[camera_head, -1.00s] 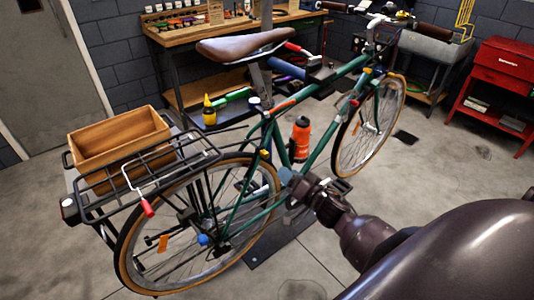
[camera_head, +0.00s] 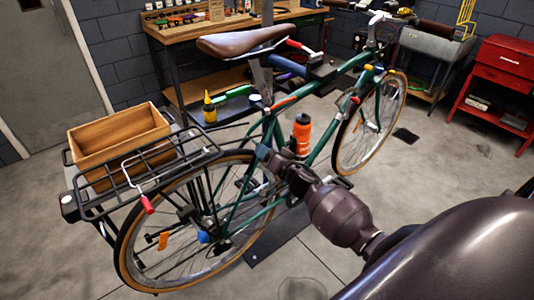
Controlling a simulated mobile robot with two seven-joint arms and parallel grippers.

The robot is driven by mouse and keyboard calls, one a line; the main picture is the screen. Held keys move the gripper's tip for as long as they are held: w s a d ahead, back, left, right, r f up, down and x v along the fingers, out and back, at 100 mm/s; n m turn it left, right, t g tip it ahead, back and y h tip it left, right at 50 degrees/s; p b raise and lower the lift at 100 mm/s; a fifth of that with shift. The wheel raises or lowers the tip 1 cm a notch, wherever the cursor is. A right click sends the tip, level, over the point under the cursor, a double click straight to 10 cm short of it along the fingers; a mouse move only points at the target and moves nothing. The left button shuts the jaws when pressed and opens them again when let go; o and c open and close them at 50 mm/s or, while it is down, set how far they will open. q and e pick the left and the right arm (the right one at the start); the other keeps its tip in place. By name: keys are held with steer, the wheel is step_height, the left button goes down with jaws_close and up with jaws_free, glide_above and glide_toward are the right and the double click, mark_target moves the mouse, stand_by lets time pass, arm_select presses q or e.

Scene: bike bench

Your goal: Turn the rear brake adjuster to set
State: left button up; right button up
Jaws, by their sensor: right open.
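A green bicycle (camera_head: 320,157) stands upright in the middle of the head view. Its rear wheel (camera_head: 121,243) is at the lower left. My right gripper (camera_head: 264,152) reaches in from the lower right, its tip in front of the frame by the seat tube, near the top of the rear wheel. It is open; the fingers are small and partly hidden, and I cannot tell whether they touch anything. The rear brake area is behind the gripper, and I cannot make out the adjuster. My left gripper is not in view.
A rear rack (camera_head: 191,158) carries a wooden crate (camera_head: 90,168). A red handle (camera_head: 148,204) sticks out beside the rack. An orange bottle (camera_head: 301,133) is on the frame, close to my right wrist.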

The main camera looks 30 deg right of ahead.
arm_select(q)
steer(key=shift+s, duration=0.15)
arm_select(e)
steer(key=c, duration=0.9)
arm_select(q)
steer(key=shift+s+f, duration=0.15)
arm_select(e)
steer(key=shift+n, duration=0.3)
